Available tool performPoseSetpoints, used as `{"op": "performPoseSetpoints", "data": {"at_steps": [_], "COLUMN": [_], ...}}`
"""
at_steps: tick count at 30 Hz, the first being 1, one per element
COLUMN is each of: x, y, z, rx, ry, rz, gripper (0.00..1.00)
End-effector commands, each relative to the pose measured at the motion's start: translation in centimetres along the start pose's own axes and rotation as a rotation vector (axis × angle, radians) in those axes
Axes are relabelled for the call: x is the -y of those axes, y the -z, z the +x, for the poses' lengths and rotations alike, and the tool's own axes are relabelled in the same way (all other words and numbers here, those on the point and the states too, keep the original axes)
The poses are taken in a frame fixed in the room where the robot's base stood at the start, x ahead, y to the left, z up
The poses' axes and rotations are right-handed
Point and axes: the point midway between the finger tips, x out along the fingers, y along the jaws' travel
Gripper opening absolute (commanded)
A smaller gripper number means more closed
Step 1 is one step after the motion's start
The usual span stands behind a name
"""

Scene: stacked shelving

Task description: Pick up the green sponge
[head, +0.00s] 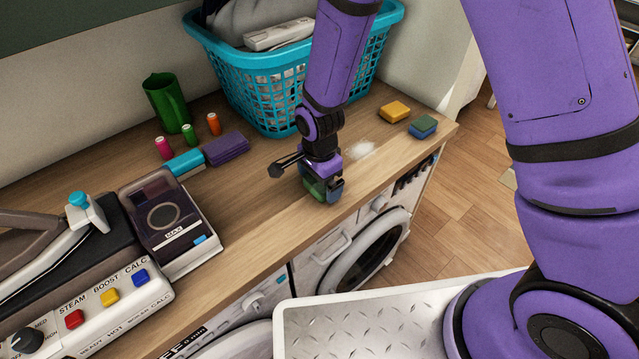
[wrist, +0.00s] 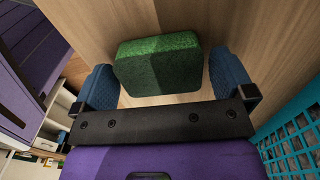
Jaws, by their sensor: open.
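The green sponge (wrist: 160,65) lies on the wooden counter between my gripper's two blue finger pads in the wrist view. A narrow gap shows between the sponge and the pad on the right; the left pad is very close to it, and I cannot tell whether they touch. My gripper (wrist: 160,85) is open around the sponge. In the head view my gripper (head: 324,190) is down at the counter's front edge, and the green sponge (head: 314,187) is partly hidden by it.
A yellow sponge (head: 394,111) and a blue-green sponge (head: 423,127) lie to the right. A turquoise laundry basket (head: 270,90) stands behind my gripper.

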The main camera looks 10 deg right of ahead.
Motion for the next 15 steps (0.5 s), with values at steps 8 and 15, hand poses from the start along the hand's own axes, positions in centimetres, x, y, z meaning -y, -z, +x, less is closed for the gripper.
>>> {"op": "performPoseSetpoints", "data": {"at_steps": [8,15], "x": [0.03,0.02], "y": [0.01,0.01], "z": [0.15,0.15], "rx": [0.000,0.000], "ry": [0.001,0.001], "rz": [0.000,0.000], "gripper": [0.98,0.57]}}
